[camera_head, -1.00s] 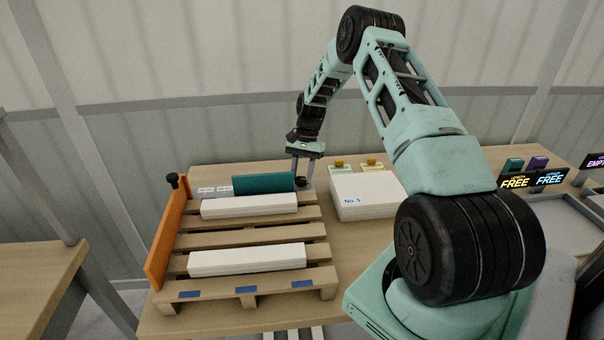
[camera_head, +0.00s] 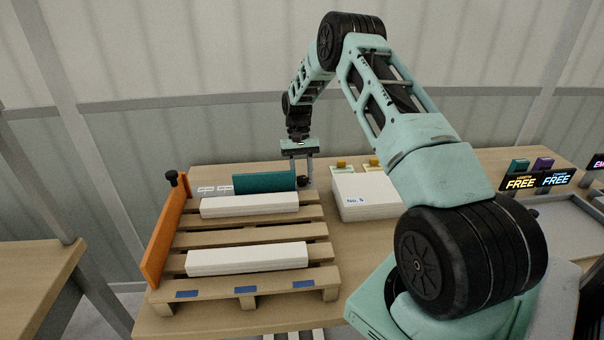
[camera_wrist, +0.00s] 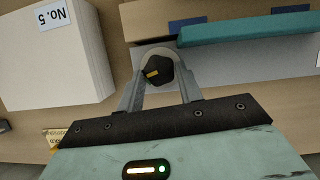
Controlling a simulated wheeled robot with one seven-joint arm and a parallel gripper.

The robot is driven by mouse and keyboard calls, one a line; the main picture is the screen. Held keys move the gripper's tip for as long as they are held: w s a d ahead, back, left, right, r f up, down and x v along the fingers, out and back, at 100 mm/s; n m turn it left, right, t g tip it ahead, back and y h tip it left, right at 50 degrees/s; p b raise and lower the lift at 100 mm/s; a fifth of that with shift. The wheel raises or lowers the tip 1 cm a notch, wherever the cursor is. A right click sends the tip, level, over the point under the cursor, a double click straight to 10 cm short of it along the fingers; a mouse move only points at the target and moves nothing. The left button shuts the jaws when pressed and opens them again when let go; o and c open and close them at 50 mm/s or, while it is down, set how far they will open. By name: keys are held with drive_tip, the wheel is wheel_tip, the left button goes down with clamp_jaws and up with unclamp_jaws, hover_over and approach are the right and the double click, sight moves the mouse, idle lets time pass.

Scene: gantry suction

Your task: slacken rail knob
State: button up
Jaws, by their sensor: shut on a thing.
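The rail knob (camera_wrist: 157,75) is a dark, faceted knob with a yellow mark on its top, seen in the wrist view between my fingertips. In the head view the dark knob (camera_head: 304,182) sits at the right end of the teal rail (camera_head: 264,182), at the back right of the pallet. My gripper (camera_wrist: 158,82) points down and is shut on the knob, one finger on each side. It also shows in the head view (camera_head: 301,178). The teal rail also appears at the top right of the wrist view (camera_wrist: 250,28).
A wooden pallet (camera_head: 250,236) carries two white bars (camera_head: 248,259). An orange board (camera_head: 165,232) with another dark knob (camera_head: 171,178) stands at its left. A white block marked "No. 5" (camera_head: 366,194) stands right of my gripper. Signs reading FREE (camera_head: 519,183) stand at the right.

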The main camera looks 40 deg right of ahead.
drive_tip(key=shift+r, duration=0.1)
idle(0.3)
drive_tip(key=o, duration=1)
drive_tip(key=b+v, duration=0.3)
drive_tip(key=v, duration=1.4)
drive_tip(key=shift+w+a+r, duration=0.1)
drive_tip(key=shift+r, duration=0.1)
